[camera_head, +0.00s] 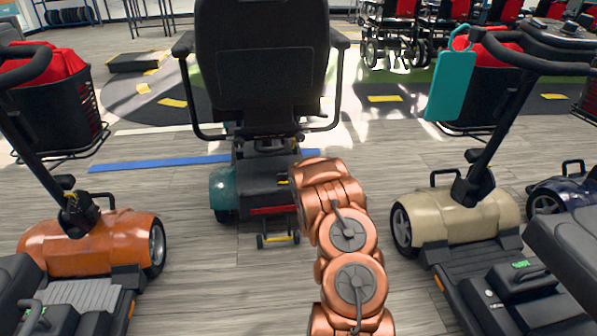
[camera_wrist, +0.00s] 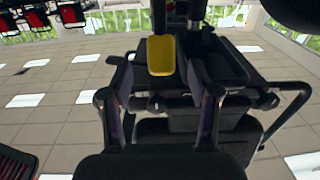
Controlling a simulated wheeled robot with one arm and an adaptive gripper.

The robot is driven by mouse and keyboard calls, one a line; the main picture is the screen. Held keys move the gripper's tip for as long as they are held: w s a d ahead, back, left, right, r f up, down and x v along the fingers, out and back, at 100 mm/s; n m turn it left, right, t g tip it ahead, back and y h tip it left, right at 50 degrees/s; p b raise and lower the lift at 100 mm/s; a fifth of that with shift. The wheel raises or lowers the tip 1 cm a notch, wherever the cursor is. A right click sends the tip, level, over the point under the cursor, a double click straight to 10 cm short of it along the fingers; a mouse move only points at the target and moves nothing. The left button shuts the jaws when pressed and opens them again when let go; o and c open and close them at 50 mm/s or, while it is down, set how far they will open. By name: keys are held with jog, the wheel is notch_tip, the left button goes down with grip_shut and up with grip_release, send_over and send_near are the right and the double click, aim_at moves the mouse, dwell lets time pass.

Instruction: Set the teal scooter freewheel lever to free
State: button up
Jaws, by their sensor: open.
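The teal scooter (camera_head: 222,190) stands in the middle of the head view, its back toward me, with a black seat above. A small yellow part (camera_head: 283,239) shows low at its rear, under a red strip. In the wrist view a yellow paddle, which looks like the freewheel lever (camera_wrist: 161,55), lies between and beyond the fingers of my open gripper (camera_wrist: 158,85). I see no finger closed on it, and contact is unclear. In the head view my gripper is hidden behind my copper arm. The lever's setting cannot be read.
An orange scooter (camera_head: 92,243) stands at left and a cream scooter (camera_head: 455,215) at right. A teal tag (camera_head: 450,85) hangs from the right tiller. A blue floor strip (camera_head: 160,162) runs behind the teal scooter. Bare floor lies on both sides of it.

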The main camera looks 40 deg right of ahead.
jog(key=shift+b+x, duration=1.05)
jog(key=shift+x, duration=1.6)
grip_shut()
